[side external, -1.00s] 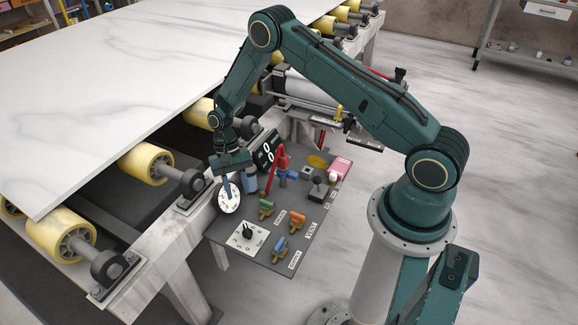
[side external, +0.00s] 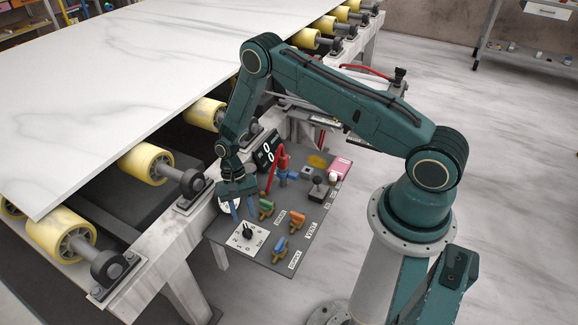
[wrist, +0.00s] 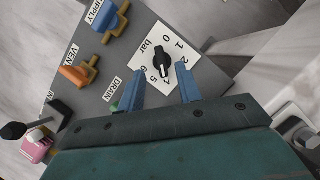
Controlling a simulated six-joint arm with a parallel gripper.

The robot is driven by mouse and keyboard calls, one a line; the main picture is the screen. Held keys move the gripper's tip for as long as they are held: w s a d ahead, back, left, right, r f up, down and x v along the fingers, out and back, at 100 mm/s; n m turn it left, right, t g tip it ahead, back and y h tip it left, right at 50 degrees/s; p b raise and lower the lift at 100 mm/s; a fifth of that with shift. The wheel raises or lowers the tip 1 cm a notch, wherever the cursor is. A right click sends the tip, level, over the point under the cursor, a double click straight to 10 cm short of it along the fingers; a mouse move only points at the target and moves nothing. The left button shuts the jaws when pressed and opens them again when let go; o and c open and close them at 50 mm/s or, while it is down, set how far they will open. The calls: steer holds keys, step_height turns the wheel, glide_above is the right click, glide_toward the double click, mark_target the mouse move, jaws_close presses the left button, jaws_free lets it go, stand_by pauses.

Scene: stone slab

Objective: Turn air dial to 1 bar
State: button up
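The air dial is a black knob (wrist: 160,66) on a square white plate (wrist: 139,62) marked "bar", with numbers around the knob. It also shows in the side view as a knob (side external: 248,232) near the panel's front left corner. Which number the knob points to is too small to tell for sure. My gripper (wrist: 161,88) is open, with its two blue fingers apart and nothing between them. In the side view my gripper (side external: 241,209) hangs above and just behind the dial. In the wrist view the fingertips flank the knob's lower end; contact cannot be seen.
Orange (wrist: 78,70) and blue (wrist: 103,15) valve handles stand beside the dial, labelled VENT and SUPPLY. A green valve (side external: 266,208) is close to my gripper. A round white gauge (side external: 224,205) is partly hidden behind it. A red lever, a digital display and a pink box are further back.

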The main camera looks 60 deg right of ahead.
mark_target(247, 231)
steer(key=shift+x, duration=3)
steer(key=shift+r, duration=0.1)
jaws_close()
